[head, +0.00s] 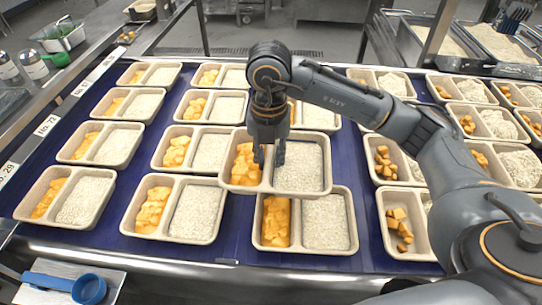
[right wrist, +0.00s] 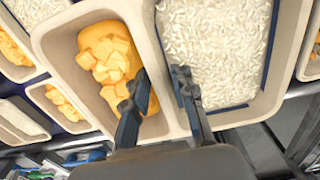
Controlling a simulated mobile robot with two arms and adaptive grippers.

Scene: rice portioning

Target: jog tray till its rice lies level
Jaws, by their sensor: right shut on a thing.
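The held tray (head: 325,152) is a beige two-compartment tray at the middle of the head view. Its left compartment holds orange cubes in sauce (right wrist: 110,55), and its right one holds white rice (right wrist: 215,50). My right gripper (head: 270,155) is shut on the divider between the compartments, one finger on each side in the right wrist view (right wrist: 158,95). The tray appears raised, overlapping the tray in front of it. The rice covers most of its compartment; a dark blue strip shows along its right and near edges in the wrist view. My left gripper is not in view.
Several similar filled trays stand in rows on the blue surface (head: 235,205), close around the held tray. A front tray (head: 347,220) lies just below it. A blue scoop (head: 88,288) lies at the front left. Rice bins (head: 500,45) stand at the back right.

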